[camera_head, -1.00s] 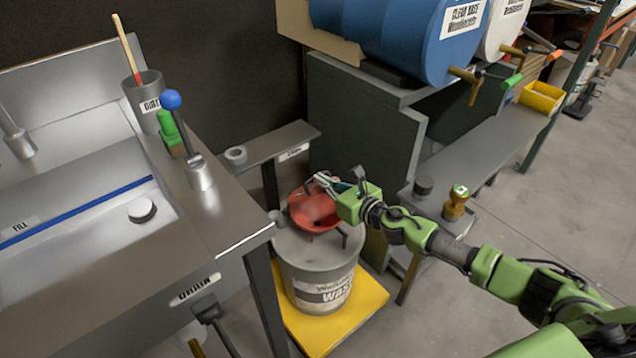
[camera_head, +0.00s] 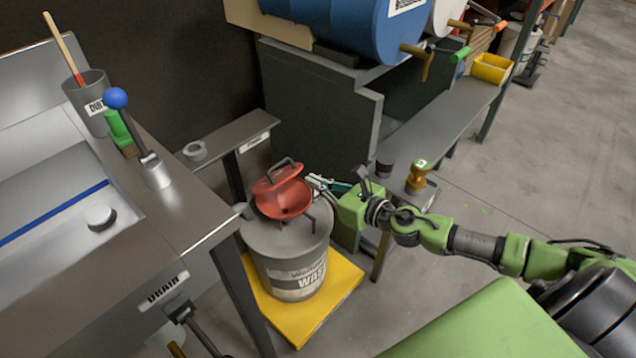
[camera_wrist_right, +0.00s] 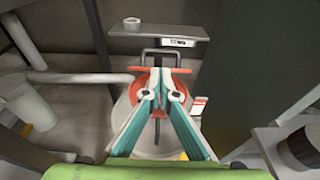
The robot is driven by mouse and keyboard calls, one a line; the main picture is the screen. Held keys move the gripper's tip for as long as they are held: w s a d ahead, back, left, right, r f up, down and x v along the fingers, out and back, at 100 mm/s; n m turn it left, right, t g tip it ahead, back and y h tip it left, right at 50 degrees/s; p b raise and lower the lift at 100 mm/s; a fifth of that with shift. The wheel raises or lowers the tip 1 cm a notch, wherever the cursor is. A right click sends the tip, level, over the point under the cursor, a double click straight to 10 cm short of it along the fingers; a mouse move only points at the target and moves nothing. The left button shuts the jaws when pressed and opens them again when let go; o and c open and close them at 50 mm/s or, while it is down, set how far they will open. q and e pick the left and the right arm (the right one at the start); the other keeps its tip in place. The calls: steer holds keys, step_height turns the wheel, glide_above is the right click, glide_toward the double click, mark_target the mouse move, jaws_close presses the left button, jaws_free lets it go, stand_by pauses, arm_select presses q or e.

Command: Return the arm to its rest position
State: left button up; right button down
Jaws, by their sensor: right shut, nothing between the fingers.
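My right gripper (camera_head: 318,183) is shut and empty, just right of the red funnel (camera_head: 283,196) in the head view. The funnel sits on top of the grey waste bucket (camera_head: 296,272), with a dark handle at its upper rim. My right arm (camera_head: 465,243) reaches in from the right. My left gripper is not in view.
The bucket stands on a yellow platform (camera_head: 345,284). A steel sink bench (camera_head: 165,222) is at the left. A small steel shelf (camera_head: 231,137) is behind the bucket. A dark bench (camera_head: 440,127) with a wooden-handled stamp (camera_head: 418,178) is at the right. Open floor (camera_head: 560,150) lies further right.

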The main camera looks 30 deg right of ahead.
steer(key=shift+s+d+r, duration=0.1)
steer(key=shift+s, duration=0.25)
